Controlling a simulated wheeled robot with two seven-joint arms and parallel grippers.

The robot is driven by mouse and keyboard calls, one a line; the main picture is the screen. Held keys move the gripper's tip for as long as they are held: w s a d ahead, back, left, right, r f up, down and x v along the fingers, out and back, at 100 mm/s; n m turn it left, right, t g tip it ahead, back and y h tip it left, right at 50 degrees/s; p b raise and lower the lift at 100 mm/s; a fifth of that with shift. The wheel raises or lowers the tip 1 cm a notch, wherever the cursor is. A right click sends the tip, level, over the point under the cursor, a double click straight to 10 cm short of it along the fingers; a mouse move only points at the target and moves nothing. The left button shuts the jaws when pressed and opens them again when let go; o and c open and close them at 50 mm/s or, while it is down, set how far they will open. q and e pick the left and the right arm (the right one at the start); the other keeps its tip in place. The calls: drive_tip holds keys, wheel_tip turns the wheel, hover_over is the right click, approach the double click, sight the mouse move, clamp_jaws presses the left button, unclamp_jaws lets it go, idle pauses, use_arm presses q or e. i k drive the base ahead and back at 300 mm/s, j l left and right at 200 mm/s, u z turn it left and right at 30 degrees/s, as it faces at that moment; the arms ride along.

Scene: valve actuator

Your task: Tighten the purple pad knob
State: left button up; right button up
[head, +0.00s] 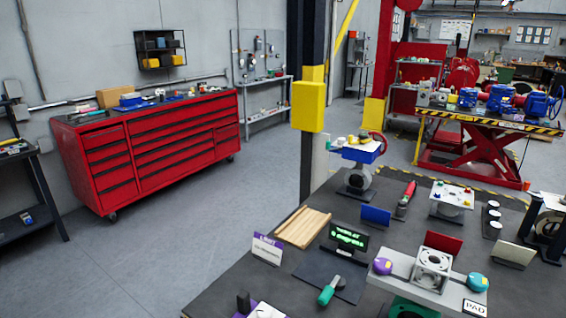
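The purple pad knob (383,266) sits at the left end of a light grey plate (404,283) on the workbench in the head view. A teal knob (477,282) sits at the plate's right end. A grey-white block with a round opening (432,266) stands between the two knobs. A sign reading PAD (475,308) is at the plate's front right. A green part (408,308) shows below the plate, cut by the picture's lower edge. How tight the purple knob is cannot be seen. Neither of my grippers is in view.
On the dark workbench (225,297) are a wooden block (302,227), a small display (348,238), a green-handled tool (330,290) and a red panel (443,243). A red tool cabinet (150,150) stands at the left. Open floor lies between cabinet and workbench.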

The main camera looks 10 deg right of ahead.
sight(382, 265)
drive_tip(key=z, duration=1.3)
